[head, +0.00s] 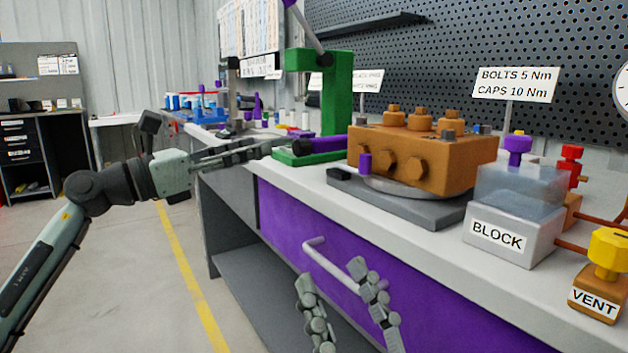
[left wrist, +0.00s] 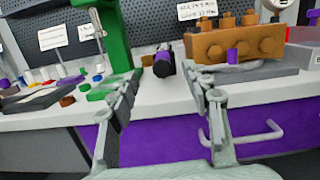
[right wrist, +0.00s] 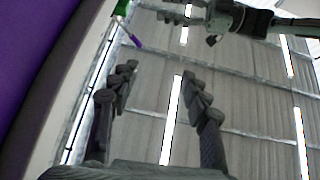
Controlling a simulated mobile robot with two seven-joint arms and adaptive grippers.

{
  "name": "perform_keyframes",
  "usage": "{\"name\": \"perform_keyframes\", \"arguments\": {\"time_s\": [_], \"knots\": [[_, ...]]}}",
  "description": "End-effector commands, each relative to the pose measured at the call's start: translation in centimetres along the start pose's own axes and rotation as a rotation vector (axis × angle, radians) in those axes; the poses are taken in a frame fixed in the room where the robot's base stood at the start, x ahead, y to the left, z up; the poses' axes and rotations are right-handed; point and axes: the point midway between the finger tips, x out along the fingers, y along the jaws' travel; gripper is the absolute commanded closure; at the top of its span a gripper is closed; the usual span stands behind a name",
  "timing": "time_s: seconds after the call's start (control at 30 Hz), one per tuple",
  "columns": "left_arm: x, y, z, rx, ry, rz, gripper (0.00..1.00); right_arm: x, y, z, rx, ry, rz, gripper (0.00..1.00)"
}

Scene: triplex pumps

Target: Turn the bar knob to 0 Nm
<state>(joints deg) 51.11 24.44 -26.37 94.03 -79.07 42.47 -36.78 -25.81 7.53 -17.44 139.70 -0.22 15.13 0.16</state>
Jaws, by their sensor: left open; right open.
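A purple cylinder with a black end (head: 318,146) lies level by the base of the green press and points toward my left gripper. It looks like the bar knob, but no scale or number can be read on it. In the left wrist view, the knob (left wrist: 163,62) shows end-on between and beyond the fingertips, apart from them. My left gripper (head: 272,149) is open and empty, reaching in over the bench's front edge. My right gripper (head: 330,273) is open and empty, fingers up, in front of the purple drawer; the right wrist view shows its open fingers (right wrist: 162,73).
The green press (head: 337,95) stands behind the knob. An orange pump block (head: 420,155) sits on a grey base to its right. Further right are the BLOCK box (head: 510,235) and yellow VENT knob (head: 608,252). The drawer handle (head: 330,265) juts out near my right gripper.

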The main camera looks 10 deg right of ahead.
Motion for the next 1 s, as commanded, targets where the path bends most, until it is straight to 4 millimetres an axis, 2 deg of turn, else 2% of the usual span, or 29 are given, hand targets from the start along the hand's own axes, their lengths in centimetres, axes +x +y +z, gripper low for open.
{"name": "perform_keyframes", "arguments": {"time_s": [0.1,0.2,0.6,0.77,1.0], "knots": [[0.1,0.1,-0.6,0.134,0.112,-0.016,0.51,-0.3,-0.4,-2.3,0.013,0.099,-0.003,0.53],[0.7,0.1,-0.8,0.166,0.145,-0.021,0.51,-0.3,-0.5,-3.2,0.016,0.128,-0.004,0.53],[6.6,-0.1,-1.6,0.164,0.142,-0.023,0.51,-0.3,-0.4,-3.4,0.015,0.139,-0.003,0.53],[7.7,-0.1,-1.8,0.164,0.143,-0.023,0.51,-0.3,-0.4,-3.4,0.015,0.143,-0.003,0.53],[7.9,0.0,-1.8,0.164,0.143,-0.022,0.51,-0.3,-0.4,-3.4,0.014,0.143,-0.004,0.53]]}}
